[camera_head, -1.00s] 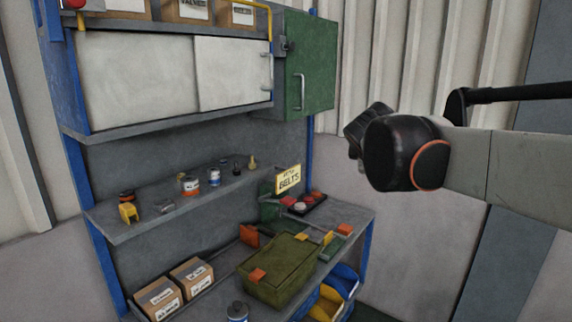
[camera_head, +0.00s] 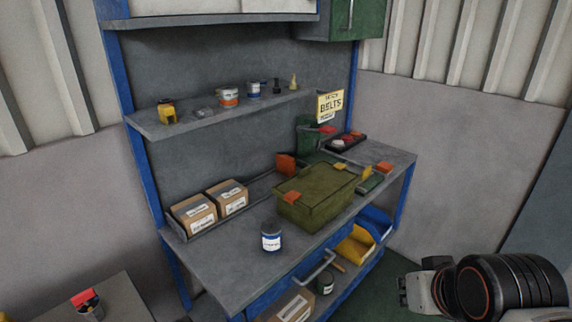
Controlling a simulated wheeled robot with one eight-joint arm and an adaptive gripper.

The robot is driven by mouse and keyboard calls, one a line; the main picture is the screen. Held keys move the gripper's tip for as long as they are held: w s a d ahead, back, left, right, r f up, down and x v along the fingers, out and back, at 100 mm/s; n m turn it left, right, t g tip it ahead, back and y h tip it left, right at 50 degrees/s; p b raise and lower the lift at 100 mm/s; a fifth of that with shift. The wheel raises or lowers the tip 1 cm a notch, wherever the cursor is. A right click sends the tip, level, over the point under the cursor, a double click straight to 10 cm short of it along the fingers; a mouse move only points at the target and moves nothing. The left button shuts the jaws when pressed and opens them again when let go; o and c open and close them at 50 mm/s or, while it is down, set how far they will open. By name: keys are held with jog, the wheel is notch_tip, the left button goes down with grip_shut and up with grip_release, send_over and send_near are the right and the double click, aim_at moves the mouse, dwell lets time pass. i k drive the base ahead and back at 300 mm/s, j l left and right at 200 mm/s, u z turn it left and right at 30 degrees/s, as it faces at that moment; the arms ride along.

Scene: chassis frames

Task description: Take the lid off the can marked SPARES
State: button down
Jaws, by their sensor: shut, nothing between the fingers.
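Several cans are in view, and I cannot read SPARES on any of them. A can with an orange and white label (camera_head: 228,97) and a smaller blue and white can (camera_head: 253,90) stand on the shelf above. A dark green can (camera_head: 325,283) with a pale label sits low under the bench. My gripper (camera_head: 406,290) is at the lower right, shut and empty, well apart from the cans, and only partly clear to see.
A green box (camera_head: 312,208) with orange latches and two cardboard boxes (camera_head: 212,206) occupy the bench (camera_head: 224,268). A yellow BELTS sign (camera_head: 330,106) stands behind. Yellow and blue bins (camera_head: 356,246) are below. A small table (camera_head: 120,298) is at lower left. Floor before my gripper looks free.

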aim_at(271, 226)
jog(key=u, duration=0.45)
jog(key=i+l+u, duration=0.1)
jog(key=u, duration=0.35)
jog(key=l+u, duration=0.1)
jog(key=u, duration=0.35)
jog(key=l+u, duration=0.1)
jog(key=u, duration=0.35)
jog(key=l+u, duration=0.15)
jog(key=u, duration=0.3)
jog(key=l+u, duration=0.25)
jog(key=l, duration=0.15)
jog(key=k+l+u, duration=0.25)
jog(key=l, duration=0.15)
jog(key=l+u, duration=0.2)
jog(key=l, duration=0.2)
jog(key=k+l+u, duration=0.25)
jog(key=l, duration=0.15)
jog(key=k+l, duration=0.1)
jog(key=l, duration=0.45)
jog(key=u, duration=0.05)
